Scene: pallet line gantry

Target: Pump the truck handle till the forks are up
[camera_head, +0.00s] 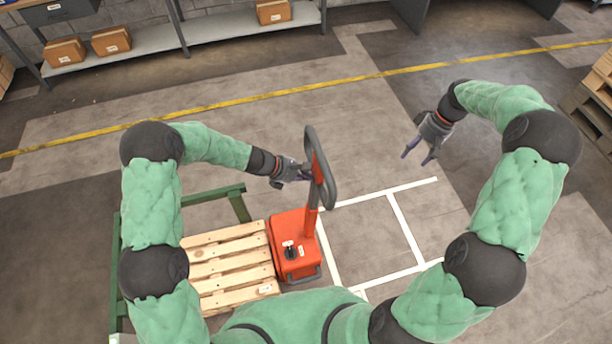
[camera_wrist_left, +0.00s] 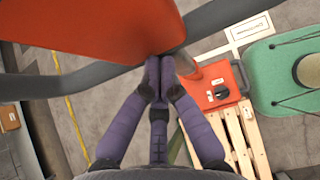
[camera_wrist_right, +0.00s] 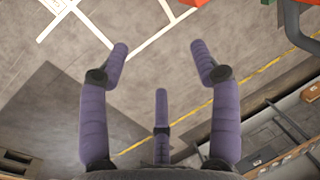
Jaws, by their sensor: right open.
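The pallet truck has an orange body (camera_head: 295,246) and a tall orange handle with a dark grey loop grip (camera_head: 327,190). The handle stands nearly upright in the head view. My left gripper (camera_head: 302,173) is at the left side of the loop. In the left wrist view its purple fingers (camera_wrist_left: 161,68) are closed together on the grey bar of the handle (camera_wrist_left: 90,84). The forks are hidden under the wooden pallet (camera_head: 232,262), so their height cannot be seen. My right gripper (camera_head: 420,150) is open and empty, apart from the truck; its fingers are spread in the right wrist view (camera_wrist_right: 160,60).
A green frame (camera_head: 214,195) stands around the pallet's far and left sides. White floor lines (camera_head: 390,194) lie right of the truck. A shelf with boxes (camera_head: 150,42) is along the back wall; stacked pallets (camera_head: 590,108) stand at the right. Floor beyond the truck is clear.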

